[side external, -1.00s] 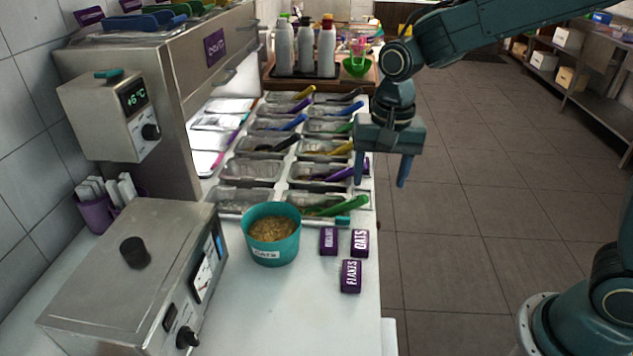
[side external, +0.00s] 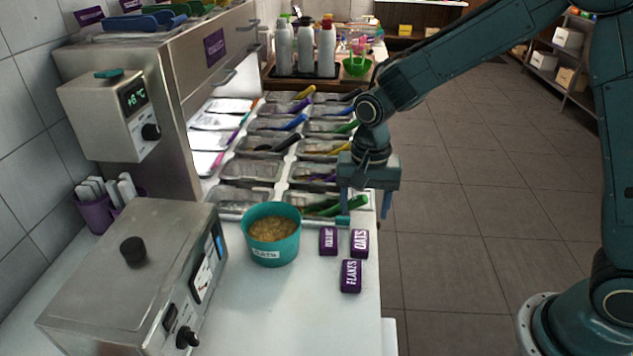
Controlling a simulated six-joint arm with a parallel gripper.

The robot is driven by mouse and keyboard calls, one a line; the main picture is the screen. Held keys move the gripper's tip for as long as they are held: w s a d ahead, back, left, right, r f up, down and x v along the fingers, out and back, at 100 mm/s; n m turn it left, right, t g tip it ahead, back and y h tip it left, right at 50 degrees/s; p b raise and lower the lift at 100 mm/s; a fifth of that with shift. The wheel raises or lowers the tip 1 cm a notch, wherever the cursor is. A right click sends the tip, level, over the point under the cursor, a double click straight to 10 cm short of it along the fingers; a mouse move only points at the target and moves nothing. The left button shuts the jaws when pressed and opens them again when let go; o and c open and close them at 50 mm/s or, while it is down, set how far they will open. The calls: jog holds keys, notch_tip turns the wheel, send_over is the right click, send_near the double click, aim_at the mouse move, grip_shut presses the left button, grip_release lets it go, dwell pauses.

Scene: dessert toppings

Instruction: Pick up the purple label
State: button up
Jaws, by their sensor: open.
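Three purple labels with white lettering lie close together near the right edge of the white counter. One reads OATS (side external: 360,243), one reads FLAKES (side external: 351,276), and the third label (side external: 328,241) has text too small to read surely. My gripper (side external: 365,212) points down with its jaws open and empty. It is above and behind the labels in the picture, over the counter's right edge, near the closest topping trays. No label is between its fingers.
A teal tub of oats (side external: 271,235) stands left of the labels. Topping trays (side external: 251,171) with coloured scoops lie behind. A steel appliance (side external: 140,270) fills the front left. The counter in front of the labels (side external: 300,310) is clear.

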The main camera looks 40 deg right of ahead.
aim_at(361, 239)
jog(key=shift+f, duration=1.7)
jog(key=shift+f, duration=0.1)
jog(key=shift+d+f, duration=0.1)
jog(key=shift+f, duration=2.4)
jog(key=c, duration=1.1)
jog(key=shift+o, duration=0.2)
jog(key=shift+r, duration=0.15)
notch_tip(361, 239, up, 20)
jog(key=shift+f, duration=0.1)
